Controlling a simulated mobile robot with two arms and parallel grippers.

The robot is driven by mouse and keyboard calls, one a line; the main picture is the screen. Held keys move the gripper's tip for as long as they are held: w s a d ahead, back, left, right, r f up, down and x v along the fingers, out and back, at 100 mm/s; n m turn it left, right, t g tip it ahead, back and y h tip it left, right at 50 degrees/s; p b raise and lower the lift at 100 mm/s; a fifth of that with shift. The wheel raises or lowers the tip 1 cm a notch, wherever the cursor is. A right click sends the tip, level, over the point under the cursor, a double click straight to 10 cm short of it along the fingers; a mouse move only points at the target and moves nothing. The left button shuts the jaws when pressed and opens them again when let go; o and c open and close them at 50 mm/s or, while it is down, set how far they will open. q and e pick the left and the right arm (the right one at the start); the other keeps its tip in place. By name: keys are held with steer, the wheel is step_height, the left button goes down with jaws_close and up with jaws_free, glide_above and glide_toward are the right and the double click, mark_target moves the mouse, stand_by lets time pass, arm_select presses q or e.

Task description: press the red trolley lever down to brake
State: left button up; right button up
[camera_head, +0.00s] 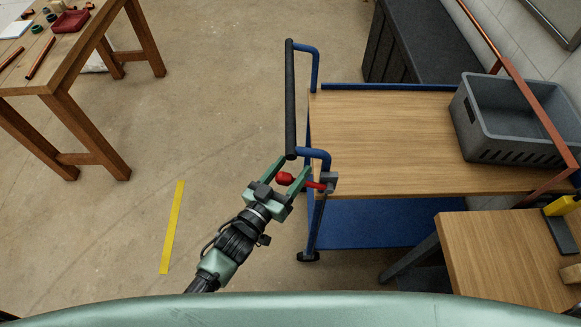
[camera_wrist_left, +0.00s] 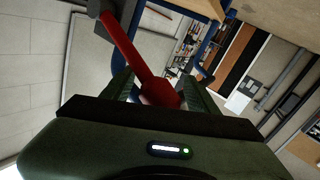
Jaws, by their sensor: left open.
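The red trolley lever (camera_head: 306,182) sticks out to the left from a grey bracket (camera_head: 328,182) at the near left corner of the blue trolley (camera_head: 390,87). Its red knob (camera_head: 285,178) lies between the fingers of my left gripper (camera_head: 287,174), which is open. In the left wrist view the lever (camera_wrist_left: 128,50) runs from the grey bracket at the top left down to its knob (camera_wrist_left: 158,92), between the two fingertips (camera_wrist_left: 158,85). I cannot tell whether a finger touches it. My right gripper is not in view.
The trolley's black push handle (camera_head: 290,100) stands just beyond my left gripper. A grey crate (camera_head: 515,125) sits on the trolley top. A wooden table (camera_head: 510,255) is at the near right, and a workbench (camera_head: 60,60) at the far left. The floor around the yellow strip (camera_head: 172,228) is clear.

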arm_select(q)
jaws_close()
steer(key=shift+f, duration=0.1)
steer(key=shift+a+f, duration=0.1)
steer(key=shift+f, duration=0.05)
